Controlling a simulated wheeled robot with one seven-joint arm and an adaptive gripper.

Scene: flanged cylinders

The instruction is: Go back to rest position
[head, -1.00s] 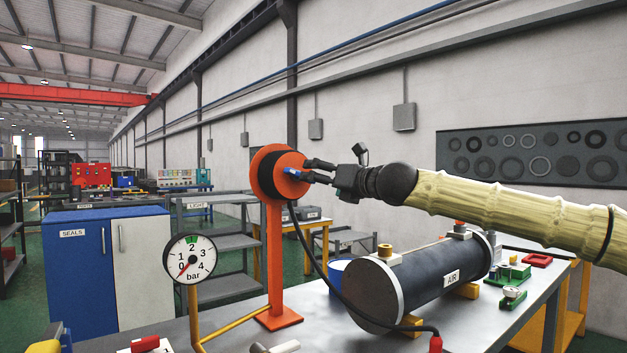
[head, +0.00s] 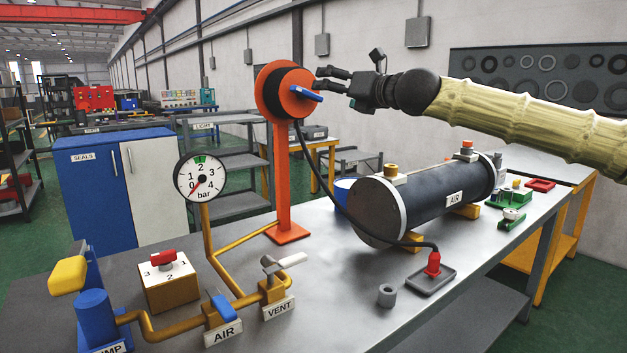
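My gripper (head: 322,82) is at the upper middle of the head view, its two dark fingers spread apart with nothing between them. It is just right of the orange hose reel (head: 283,160), which stands upright on the bench. The blue handle (head: 306,94) on the reel's face is close to the fingertips, with a small gap showing. My arm reaches in from the right, above the black cylinder labelled AIR (head: 425,207).
The grey bench (head: 340,280) holds a pressure gauge (head: 200,177), a selector box (head: 170,285), yellow pipes with AIR (head: 222,306) and VENT (head: 284,262) valves, and a grey ring (head: 387,295). A black hose runs from the reel to a red plug (head: 433,264).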

